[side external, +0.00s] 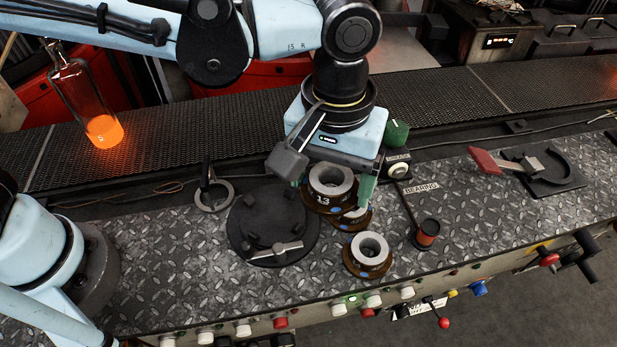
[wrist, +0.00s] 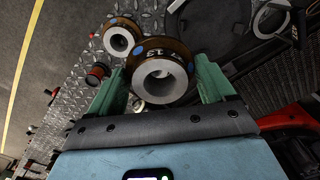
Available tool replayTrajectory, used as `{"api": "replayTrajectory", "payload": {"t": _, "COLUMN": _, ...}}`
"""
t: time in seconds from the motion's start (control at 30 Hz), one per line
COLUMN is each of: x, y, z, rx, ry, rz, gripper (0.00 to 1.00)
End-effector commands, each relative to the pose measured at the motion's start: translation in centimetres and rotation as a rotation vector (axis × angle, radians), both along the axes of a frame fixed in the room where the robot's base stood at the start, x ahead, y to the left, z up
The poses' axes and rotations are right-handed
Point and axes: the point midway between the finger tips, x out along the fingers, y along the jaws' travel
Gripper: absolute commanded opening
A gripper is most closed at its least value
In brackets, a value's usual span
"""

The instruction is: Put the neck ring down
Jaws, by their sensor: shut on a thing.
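The neck ring (side external: 321,197) is a brown flanged ring with a grey collar, marked 13. My gripper (side external: 332,188) is shut on it, with green fingers on either side. In the wrist view the ring (wrist: 178,62) sits between my gripper's fingertips (wrist: 160,82), its open bore facing the camera. A second, similar ring (side external: 356,222) is partly hidden behind and below the held one. A third ring (side external: 368,266) stands on the plate nearer the front edge; it also shows in the wrist view (wrist: 118,27). The gap under the held ring cannot be judged.
A dark round fixture (side external: 262,222) with a handle stands just left of the rings. A small red-and-black post (side external: 428,234) and a label reading BEARING (side external: 421,188) are to the right. Bare diamond plate (side external: 480,215) lies beyond. A glowing bottle (side external: 100,115) stands on the conveyor.

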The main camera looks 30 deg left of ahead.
Motion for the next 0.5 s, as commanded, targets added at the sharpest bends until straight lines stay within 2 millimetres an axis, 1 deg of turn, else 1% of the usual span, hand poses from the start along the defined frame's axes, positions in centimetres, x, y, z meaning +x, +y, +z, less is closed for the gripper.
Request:
{"api": "replayTrajectory", "payload": {"t": 0.03, "x": 1.0, "y": -0.1, "z": -0.3, "rx": 0.000, "ry": 0.000, "rz": 0.056, "gripper": 0.40}}
{"api": "replayTrajectory", "payload": {"t": 0.1, "x": 1.8, "y": -0.1, "z": -0.6, "rx": 0.000, "ry": 0.000, "rz": 0.118, "gripper": 0.40}}
{"api": "replayTrajectory", "payload": {"t": 0.2, "x": 2.6, "y": -0.2, "z": -0.8, "rx": 0.000, "ry": 0.000, "rz": 0.173, "gripper": 0.40}}
{"api": "replayTrajectory", "payload": {"t": 0.37, "x": 4.2, "y": 0.5, "z": -1.8, "rx": 0.000, "ry": 0.000, "rz": 0.205, "gripper": 0.40}}
{"api": "replayTrajectory", "payload": {"t": 0.5, "x": 6.5, "y": 1.8, "z": -3.4, "rx": 0.000, "ry": 0.000, "rz": 0.206, "gripper": 0.40}}
